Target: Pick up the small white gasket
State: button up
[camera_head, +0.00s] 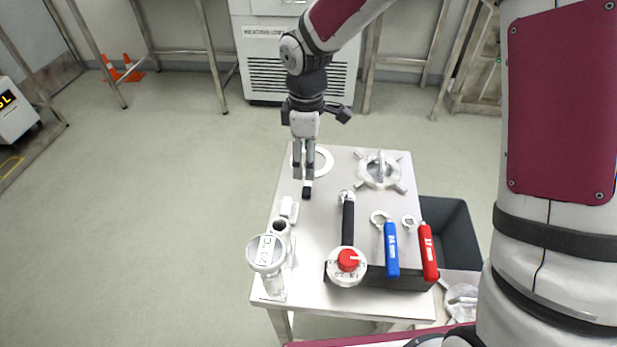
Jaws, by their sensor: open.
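A flat white ring (327,161), the only gasket-like ring I can make out, lies on the far left part of the light grey table (330,215). My gripper (303,176) points down at the ring's left side, with its fingers in front of part of it. The fingers are apart and nothing shows held between them. I cannot tell how high the fingertips are above the table. A small black and white piece (307,189) shows just below the fingertips.
A white spoked handwheel (380,170) lies right of the ring. Nearer are a black-handled tool (348,220), blue (391,250) and red (429,252) handled tools, a red-knobbed part (347,262) and a gauge (267,254). A dark bin (455,240) stands at right.

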jog(key=shift+d+f+b, duration=0.1)
jog(key=shift+f+b, duration=0.45)
jog(key=shift+f, duration=3.3)
jog(key=shift+s, duration=0.1)
jog(key=c, duration=1.5)
